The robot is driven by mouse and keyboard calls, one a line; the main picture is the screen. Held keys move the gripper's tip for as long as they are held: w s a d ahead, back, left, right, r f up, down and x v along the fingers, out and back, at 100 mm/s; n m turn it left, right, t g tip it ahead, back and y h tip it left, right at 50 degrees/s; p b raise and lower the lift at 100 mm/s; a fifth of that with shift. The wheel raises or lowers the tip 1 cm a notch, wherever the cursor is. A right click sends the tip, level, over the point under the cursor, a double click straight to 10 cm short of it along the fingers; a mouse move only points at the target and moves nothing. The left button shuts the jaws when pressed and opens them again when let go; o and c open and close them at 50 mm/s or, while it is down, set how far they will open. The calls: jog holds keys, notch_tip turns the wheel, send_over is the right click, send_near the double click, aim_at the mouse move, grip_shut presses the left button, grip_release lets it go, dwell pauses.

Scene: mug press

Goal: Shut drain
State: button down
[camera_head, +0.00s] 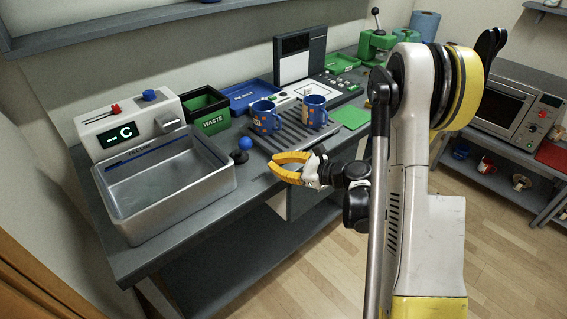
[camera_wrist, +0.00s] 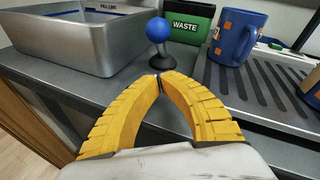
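A lever with a blue ball knob (camera_head: 245,143) on a dark round base stands on the counter just right of the metal basin (camera_head: 165,190). I take it for the drain lever. In the wrist view the blue knob (camera_wrist: 158,30) sits above its black stem and base, straight beyond my fingertips. My gripper (camera_head: 273,163) has yellow fingers whose tips meet, with nothing between them. In the wrist view my gripper (camera_wrist: 159,78) is in front of the lever base and apart from the knob. The basin floor and any drain opening are not clear.
Two blue mugs (camera_head: 266,117) (camera_head: 313,109) stand on a slatted rack (camera_head: 290,139) to the right. A green waste bin (camera_head: 207,112) is behind the lever. A control box (camera_head: 130,127) with red and blue knobs stands behind the basin. The counter's front edge is clear.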

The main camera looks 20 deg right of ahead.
aim_at(242, 152)
jog(key=b+x, duration=0.1)
jog(key=x, duration=0.3)
jog(key=shift+f, duration=0.2)
jog(key=shift+w+a+r+b, duration=0.55)
jog(key=shift+w+a+r, duration=0.35)
jog(key=shift+a, duration=0.3)
jog(key=shift+w+a+r, duration=0.25)
jog(key=shift+w, duration=0.05)
jog(key=shift+r, duration=0.1)
